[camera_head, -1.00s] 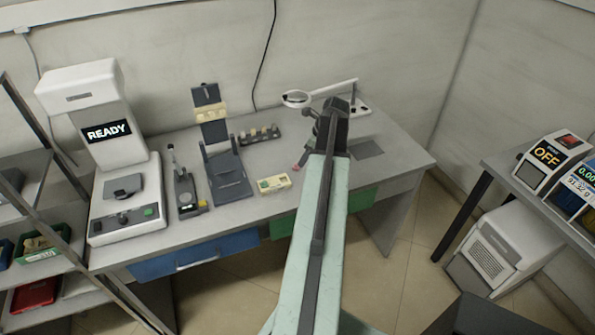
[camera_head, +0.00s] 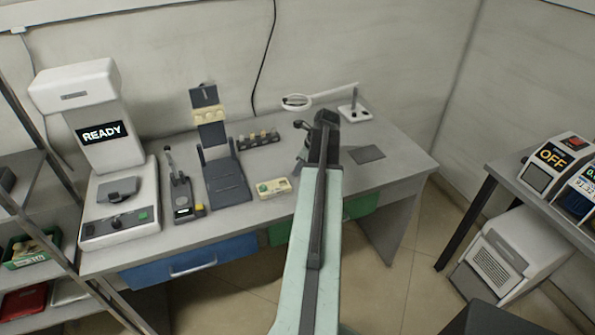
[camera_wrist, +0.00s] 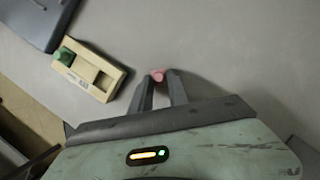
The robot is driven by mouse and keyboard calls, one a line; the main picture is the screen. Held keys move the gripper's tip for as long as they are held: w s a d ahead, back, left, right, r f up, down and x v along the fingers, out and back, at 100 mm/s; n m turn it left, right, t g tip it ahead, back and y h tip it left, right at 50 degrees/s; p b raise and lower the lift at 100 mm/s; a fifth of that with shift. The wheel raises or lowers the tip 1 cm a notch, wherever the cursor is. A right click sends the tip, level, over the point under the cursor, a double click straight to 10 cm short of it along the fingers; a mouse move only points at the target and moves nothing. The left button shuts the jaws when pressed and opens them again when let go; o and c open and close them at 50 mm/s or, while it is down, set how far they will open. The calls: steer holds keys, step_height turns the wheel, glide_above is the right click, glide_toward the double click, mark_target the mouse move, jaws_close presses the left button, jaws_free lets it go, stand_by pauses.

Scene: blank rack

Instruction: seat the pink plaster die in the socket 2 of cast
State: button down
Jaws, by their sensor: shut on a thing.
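The pink plaster die (camera_wrist: 157,75) is between the fingertips of my gripper (camera_wrist: 159,83) in the wrist view. The gripper is shut on it, above the grey bench top. The block also shows in the head view (camera_head: 273,193). A dark stand (camera_head: 228,184) holds another cream piece (camera_head: 209,115). I cannot tell which cream piece is the cast; no socket numbers are readable.
A rack of several small pieces (camera_head: 258,144) stands behind the block. A white machine reading READY (camera_head: 120,215) and a small dark device (camera_head: 181,196) stand at the left. A magnifier (camera_head: 297,101) and a dark pad (camera_head: 365,154) are at the right.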

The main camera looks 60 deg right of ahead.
steer(key=shift+r, duration=0.1)
steer(key=shift+r+p, duration=0.7)
steer(key=shift+p, duration=0.1)
step_height(320, 180, up, 2)
steer(key=shift+r+p, duration=0.15)
steer(key=shift+p, duration=1)
steer(key=s, duration=1)
steer(key=s+r+p, duration=0.1)
steer(key=s, duration=0.4)
steer(key=shift+s+a, duration=0.2)
steer(key=shift+s, duration=0.35)
steer(key=shift+s, duration=0.1)
